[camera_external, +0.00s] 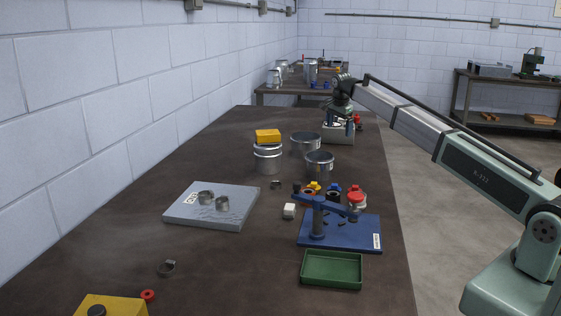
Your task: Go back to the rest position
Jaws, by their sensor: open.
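My gripper (340,124) is at the far right part of the long dark table (130,229), at the end of my pale arm, which reaches in from the right. It points down, just above or at a grey box-like object (338,137); I cannot tell if it touches it. The jaws are small here, but they look apart, with nothing clearly held between them.
Metal cans (319,164) and a can stack topped by a yellow block (268,136) stand nearby. Closer are a grey plate with rings (180,215), a blue fixture (365,236) and a green tray (333,284). A wall borders the left; floor is open at right.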

